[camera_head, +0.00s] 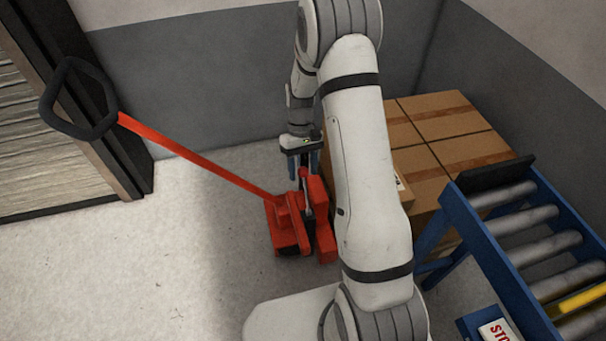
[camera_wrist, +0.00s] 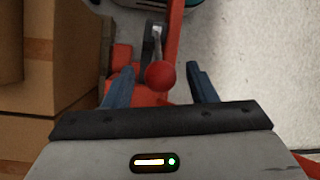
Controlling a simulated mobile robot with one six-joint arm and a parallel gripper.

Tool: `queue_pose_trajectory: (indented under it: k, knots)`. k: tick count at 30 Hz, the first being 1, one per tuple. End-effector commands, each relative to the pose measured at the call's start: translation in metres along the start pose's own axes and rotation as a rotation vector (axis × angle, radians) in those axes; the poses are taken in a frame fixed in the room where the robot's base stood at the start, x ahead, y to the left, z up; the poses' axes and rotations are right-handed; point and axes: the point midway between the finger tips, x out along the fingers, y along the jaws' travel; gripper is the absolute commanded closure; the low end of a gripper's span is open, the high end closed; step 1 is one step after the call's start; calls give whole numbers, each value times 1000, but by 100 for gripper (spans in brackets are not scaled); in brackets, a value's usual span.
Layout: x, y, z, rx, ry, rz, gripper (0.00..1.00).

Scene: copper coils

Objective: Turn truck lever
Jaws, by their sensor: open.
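A red pallet truck (camera_head: 288,222) stands on the floor, with a long red bar rising left to a black loop handle (camera_head: 79,98). Its lever, with a red ball knob (camera_wrist: 161,75) on a grey rod, shows in the wrist view. The knob appears between the two blue fingers of my gripper (camera_wrist: 160,84), with space on both sides. The gripper is open and not closed on anything. In the head view my gripper (camera_head: 304,165) is over the truck, and my arm hides part of the truck's right side.
Cardboard boxes (camera_head: 440,130) are stacked right of the truck; their side is close to the gripper in the wrist view (camera_wrist: 60,60). A blue roller conveyor (camera_head: 490,240) stands at the right. A wooden-slatted door (camera_head: 45,150) is at the left. The floor (camera_head: 150,270) at the left is clear.

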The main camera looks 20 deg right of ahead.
Motion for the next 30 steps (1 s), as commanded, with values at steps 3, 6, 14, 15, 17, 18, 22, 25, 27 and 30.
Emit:
queue_pose_trajectory:
  k: [3,6,14,15,17,18,22,25,27,30]
  knots:
    - [-24,0,0,0,4,1,48]
    - [-38,0,0,0,3,1,48]
    - [-51,0,0,0,1,1,48]
    - [-51,0,0,0,1,1,48]
    - [-51,0,0,-1,1,1,48]
    - [-51,0,0,-1,1,1,48]
    - [-51,0,0,-1,1,1,48]
    - [-51,0,0,-1,1,1,48]
    - [-52,-1,0,0,3,1,48]
    - [-64,-4,8,5,18,8,48]
